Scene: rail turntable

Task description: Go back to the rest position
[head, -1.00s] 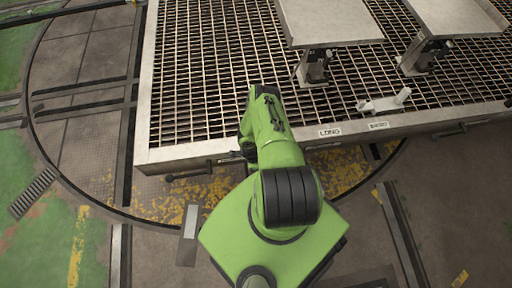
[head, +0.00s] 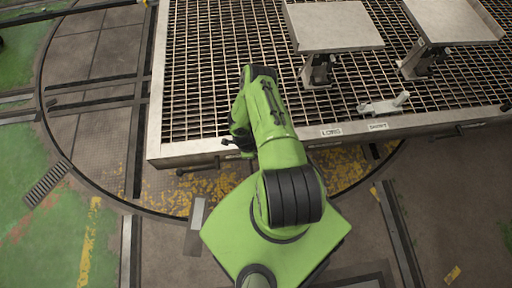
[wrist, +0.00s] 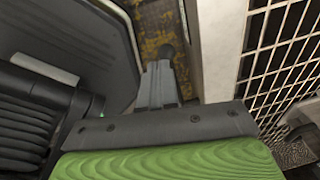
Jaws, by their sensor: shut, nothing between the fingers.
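My green arm (head: 270,125) reaches forward over the front edge of the grated platform (head: 205,152). In the head view my gripper is mostly hidden beside the forearm; only a dark part shows left of it, near the platform's front rim. In the wrist view my gripper (wrist: 165,55) is a narrow grey piece with a dark rounded tip. It is shut with nothing held. It points toward the yellow-speckled floor, next to the platform's pale side.
Two grey plates on posts, a left one (head: 333,25) and a right one (head: 455,20), stand on the platform. A small pale handle-like part (head: 384,105) lies near the labels LONG (head: 331,133) and SHORT (head: 378,126). Open floor (head: 95,150) lies to the left.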

